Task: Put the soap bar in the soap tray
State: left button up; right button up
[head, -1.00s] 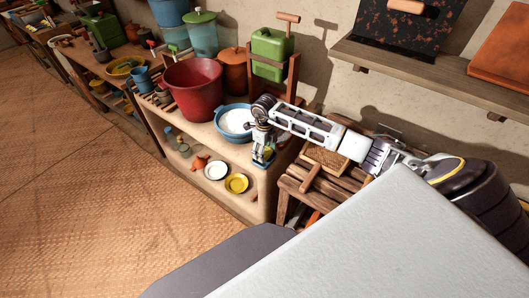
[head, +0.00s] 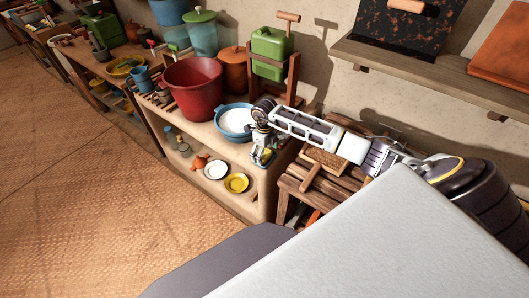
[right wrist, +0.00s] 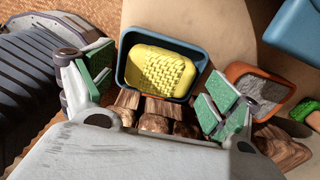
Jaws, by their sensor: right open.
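A yellow soap bar (right wrist: 158,68) with a bumpy top lies inside the blue soap tray (right wrist: 124,72), within its rim, in the right wrist view. My right gripper (right wrist: 160,95) is open, with its green-padded fingers apart on either side of the tray's near part, and holds nothing. In the head view my right gripper (head: 262,157) points down at the right end of the wooden counter, and partly hides the tray and soap there. My left gripper is in neither view.
An orange tray with a grey inside (right wrist: 258,92) stands close to the right finger. A blue basin (head: 234,136) and a red tub (head: 194,88) stand to the left on the counter. A slatted wooden stand (head: 318,180) is at the right.

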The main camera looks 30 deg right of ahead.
aim_at(265, 153)
jog(key=shift+r, duration=0.15)
notch_tip(265, 153, up, 6)
jog(key=shift+r, duration=0.1)
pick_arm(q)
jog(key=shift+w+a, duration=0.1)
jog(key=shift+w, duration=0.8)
pick_arm(e)
jog(key=shift+r, duration=2.85)
